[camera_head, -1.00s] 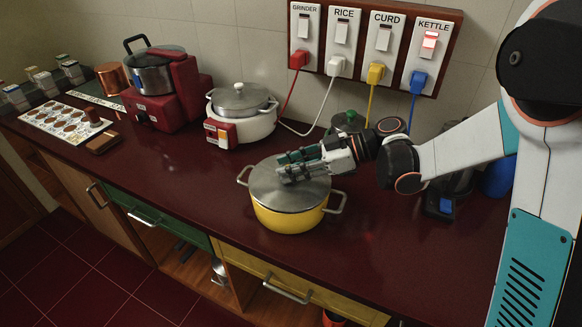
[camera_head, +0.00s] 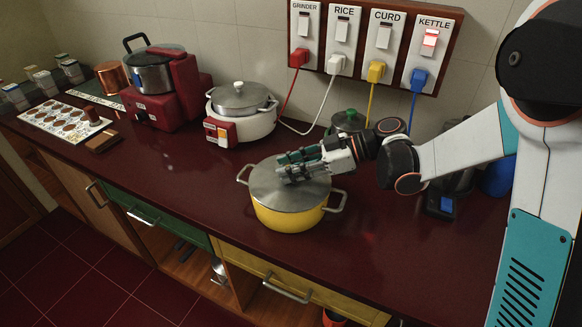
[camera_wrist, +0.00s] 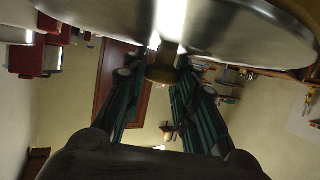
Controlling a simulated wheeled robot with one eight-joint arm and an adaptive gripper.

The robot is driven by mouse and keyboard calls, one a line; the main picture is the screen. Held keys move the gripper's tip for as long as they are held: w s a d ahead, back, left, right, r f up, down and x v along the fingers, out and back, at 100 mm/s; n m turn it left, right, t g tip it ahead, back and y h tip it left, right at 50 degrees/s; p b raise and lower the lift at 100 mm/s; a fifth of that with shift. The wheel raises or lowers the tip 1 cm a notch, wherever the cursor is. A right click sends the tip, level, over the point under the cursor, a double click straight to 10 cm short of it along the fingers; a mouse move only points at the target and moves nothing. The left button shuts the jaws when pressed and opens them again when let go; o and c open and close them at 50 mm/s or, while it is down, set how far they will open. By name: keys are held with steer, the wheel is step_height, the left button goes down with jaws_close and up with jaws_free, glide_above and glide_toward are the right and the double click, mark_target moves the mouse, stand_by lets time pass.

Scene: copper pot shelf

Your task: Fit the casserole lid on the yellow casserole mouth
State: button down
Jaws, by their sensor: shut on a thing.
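The yellow casserole (camera_head: 287,218) stands upright on the dark red counter, with a metal loop handle on each side. The round grey metal casserole lid (camera_head: 268,192) lies over its mouth and looks about level and centred; a small gap at the rim cannot be ruled out. My gripper (camera_head: 290,168) reaches in from the right above the lid and is shut on its knob. In the wrist view, the lid's shiny disc (camera_wrist: 235,28) fills the top and the knob (camera_wrist: 163,68) sits between the two green fingers. The casserole body is not seen there.
A white rice cooker (camera_head: 254,128) and a red grinder (camera_head: 180,105) stand behind and left. A dark pot with a green knob (camera_head: 348,122) stands behind my wrist. The counter (camera_head: 195,185) left of the casserole is clear; its front edge is close.

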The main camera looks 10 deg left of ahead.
steer(key=shift+f, duration=0.2)
steer(key=c, duration=1.2)
jaws_free()
steer(key=v, duration=1.2)
steer(key=shift+r, duration=0.1)
steer(key=s+d+m+t+h, duration=0.4)
steer(key=s+d+m+h, duration=0.2)
steer(key=s+m, duration=0.3)
steer(key=s+d+m+t+h, duration=0.4)
steer(key=s+d+m+h, duration=0.3)
steer(key=s+d+m, duration=0.2)
steer(key=shift+s+d+r+m+h, duration=0.3)
steer(key=shift+s+m, duration=0.3)
steer(key=shift+s, duration=0.6)
